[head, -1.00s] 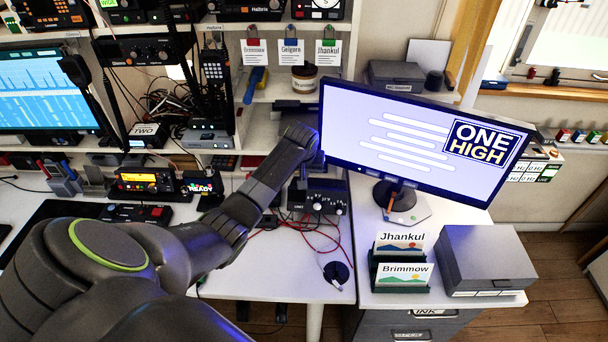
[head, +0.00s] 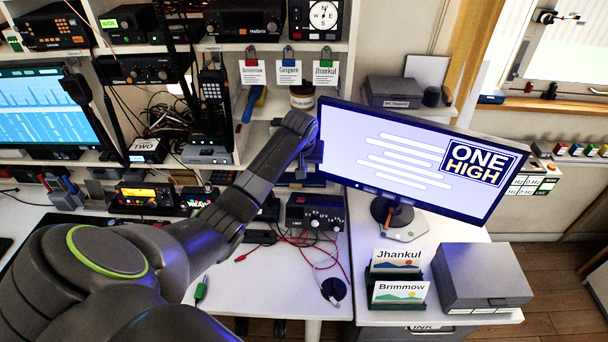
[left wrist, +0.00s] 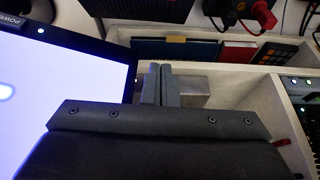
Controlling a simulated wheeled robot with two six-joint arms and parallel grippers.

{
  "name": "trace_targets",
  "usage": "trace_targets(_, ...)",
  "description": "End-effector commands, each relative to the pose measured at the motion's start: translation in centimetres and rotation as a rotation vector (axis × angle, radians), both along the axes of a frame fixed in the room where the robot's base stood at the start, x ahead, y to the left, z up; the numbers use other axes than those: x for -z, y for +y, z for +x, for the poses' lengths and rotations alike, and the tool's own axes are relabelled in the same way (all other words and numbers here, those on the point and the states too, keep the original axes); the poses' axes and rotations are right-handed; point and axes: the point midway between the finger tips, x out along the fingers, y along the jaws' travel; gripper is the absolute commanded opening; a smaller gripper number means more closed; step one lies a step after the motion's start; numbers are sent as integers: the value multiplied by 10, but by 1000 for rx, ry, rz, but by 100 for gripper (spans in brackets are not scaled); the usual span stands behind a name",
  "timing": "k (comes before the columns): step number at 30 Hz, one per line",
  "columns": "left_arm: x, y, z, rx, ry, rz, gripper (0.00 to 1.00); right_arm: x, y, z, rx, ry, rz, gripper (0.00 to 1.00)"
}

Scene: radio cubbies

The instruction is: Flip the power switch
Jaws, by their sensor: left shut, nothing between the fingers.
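The monitor (head: 410,160), lit with "ONE HIGH" on its screen, stands tilted on the right desk. In the left wrist view a corner of its screen (left wrist: 60,110) fills the left side, with a partly cut-off label starting "POW" (left wrist: 10,27) and a small white light on its dark frame. I cannot make out a separate power switch. My left gripper (left wrist: 160,82) is shut and empty, beside the monitor's edge; I cannot tell whether it touches. In the head view its fingers are mostly hidden at the monitor's left edge. My right gripper is not in view.
A black box with knobs (head: 315,212) and red cables lie on the desk below my left arm. A card holder (head: 400,306) and grey box (head: 483,277) stand before the monitor. Shelves with radios and hanging tags (head: 288,73) are behind. The wrist view shows a white cubby divider (left wrist: 240,92).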

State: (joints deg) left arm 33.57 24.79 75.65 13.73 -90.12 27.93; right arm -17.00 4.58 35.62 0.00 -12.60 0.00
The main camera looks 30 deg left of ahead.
Motion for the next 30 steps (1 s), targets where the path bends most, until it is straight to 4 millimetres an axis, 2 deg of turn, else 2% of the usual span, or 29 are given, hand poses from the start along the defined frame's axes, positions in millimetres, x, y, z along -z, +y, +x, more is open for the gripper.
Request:
trace_targets(3, -24, -1, -2, 1, -4, 3, 0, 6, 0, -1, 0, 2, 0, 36)
trace_targets(10, -48, -3, -6, -1, -1, 1, 0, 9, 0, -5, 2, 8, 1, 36)
trace_targets(30, -48, -4, -9, 3, 3, 1, 0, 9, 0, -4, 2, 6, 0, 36)
